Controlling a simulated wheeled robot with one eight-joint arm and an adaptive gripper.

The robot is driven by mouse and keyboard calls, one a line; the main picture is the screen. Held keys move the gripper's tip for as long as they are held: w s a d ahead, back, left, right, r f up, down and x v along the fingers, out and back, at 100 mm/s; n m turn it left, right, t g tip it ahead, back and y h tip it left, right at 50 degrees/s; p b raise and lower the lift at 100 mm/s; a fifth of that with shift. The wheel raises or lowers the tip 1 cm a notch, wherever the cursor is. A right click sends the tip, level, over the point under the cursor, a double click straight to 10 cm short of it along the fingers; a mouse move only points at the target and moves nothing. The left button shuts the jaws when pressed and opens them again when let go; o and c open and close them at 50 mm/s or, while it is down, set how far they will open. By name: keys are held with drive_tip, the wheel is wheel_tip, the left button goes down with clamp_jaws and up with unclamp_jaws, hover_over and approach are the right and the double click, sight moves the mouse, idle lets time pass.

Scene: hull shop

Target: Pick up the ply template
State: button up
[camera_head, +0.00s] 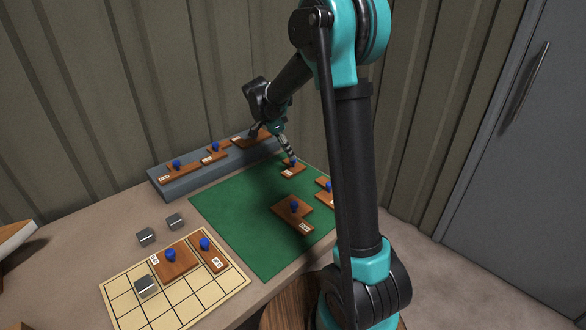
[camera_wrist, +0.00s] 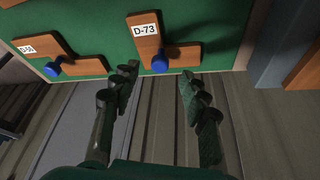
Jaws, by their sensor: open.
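Several brown wooden templates with blue knobs and white labels are in view; I cannot tell which one the task means. In the head view, a small template (camera_head: 289,171) lies on the green mat near its far edge, just below my gripper (camera_head: 290,156). In the wrist view, an L-shaped template labelled D-73 (camera_wrist: 146,40) lies just beyond the fingertips, its blue knob (camera_wrist: 160,62) near the gap. My gripper (camera_wrist: 158,76) is open and empty, and seems apart from the knob. Another template (camera_wrist: 83,64) lies to the left there, its label partly unreadable.
The green mat (camera_head: 235,213) also holds a larger template (camera_head: 283,208) and one (camera_head: 322,196) partly behind my arm. A grey raised rack (camera_head: 205,180) with several templates stands along the wall. A gridded board (camera_head: 220,287) holds two templates and a metal block (camera_head: 145,286). Two more blocks (camera_head: 147,237) lie nearby.

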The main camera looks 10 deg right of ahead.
sight(296, 167)
drive_tip(key=shift+x, duration=2.8)
drive_tip(key=shift+d+r, duration=0.1)
clamp_jaws()
